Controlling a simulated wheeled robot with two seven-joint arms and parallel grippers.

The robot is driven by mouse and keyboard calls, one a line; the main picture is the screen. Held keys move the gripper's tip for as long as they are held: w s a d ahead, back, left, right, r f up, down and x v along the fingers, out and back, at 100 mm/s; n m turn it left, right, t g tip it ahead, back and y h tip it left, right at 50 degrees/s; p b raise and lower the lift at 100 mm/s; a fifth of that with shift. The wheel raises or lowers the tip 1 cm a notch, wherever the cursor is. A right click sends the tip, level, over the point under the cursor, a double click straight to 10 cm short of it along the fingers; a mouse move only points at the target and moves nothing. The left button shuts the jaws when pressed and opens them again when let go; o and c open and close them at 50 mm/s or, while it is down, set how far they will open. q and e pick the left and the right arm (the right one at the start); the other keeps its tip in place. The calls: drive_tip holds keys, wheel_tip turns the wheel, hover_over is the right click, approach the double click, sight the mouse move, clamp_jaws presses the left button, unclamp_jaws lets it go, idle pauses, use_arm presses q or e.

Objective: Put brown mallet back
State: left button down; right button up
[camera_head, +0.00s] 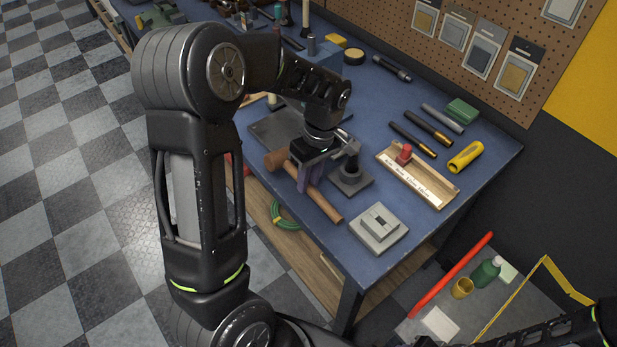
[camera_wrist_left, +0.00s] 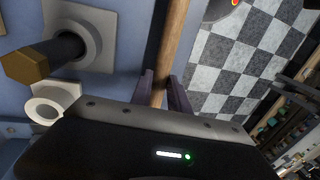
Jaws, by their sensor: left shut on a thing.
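The brown mallet, with its wooden head (camera_head: 277,159) and long handle (camera_head: 326,207), lies slanted along the blue workbench's front edge in the head view. My left gripper (camera_head: 308,178) is shut around the handle, just below the head. In the left wrist view the handle (camera_wrist_left: 171,40) runs up between the two fingers of my left gripper (camera_wrist_left: 162,92); the mallet head is hidden there. Whether the mallet touches the bench is unclear. Part of my right arm shows at the lower right, but its gripper is not visible.
A dark post on a square base (camera_head: 352,188) stands close right of the mallet. A wooden tray (camera_head: 440,191) with a red knob and a grey block (camera_head: 379,229) are further right. Several tools lie at the back of the workbench (camera_head: 470,185). A pegboard (camera_head: 540,45) stands behind.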

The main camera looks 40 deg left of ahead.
use_arm(q)
drive_tip(key=shift+f+b, duration=0.45)
drive_tip(key=shift+f, duration=0.1)
drive_tip(key=c, duration=0.7)
unclamp_jaws()
drive_tip(key=shift+r, duration=0.1)
drive_tip(key=shift+w+d+r+b, duration=0.1)
drive_tip(key=shift+w+r, duration=0.1)
drive_tip(key=shift+r, duration=0.75)
drive_tip(key=shift+w+d+r+b, duration=0.1)
drive_tip(key=shift+w+r, duration=0.05)
drive_tip(key=shift+r, duration=0.8)
drive_tip(key=shift+w+r+b, duration=0.1)
drive_tip(key=shift+w+r, duration=0.1)
drive_tip(key=shift+r, duration=0.75)
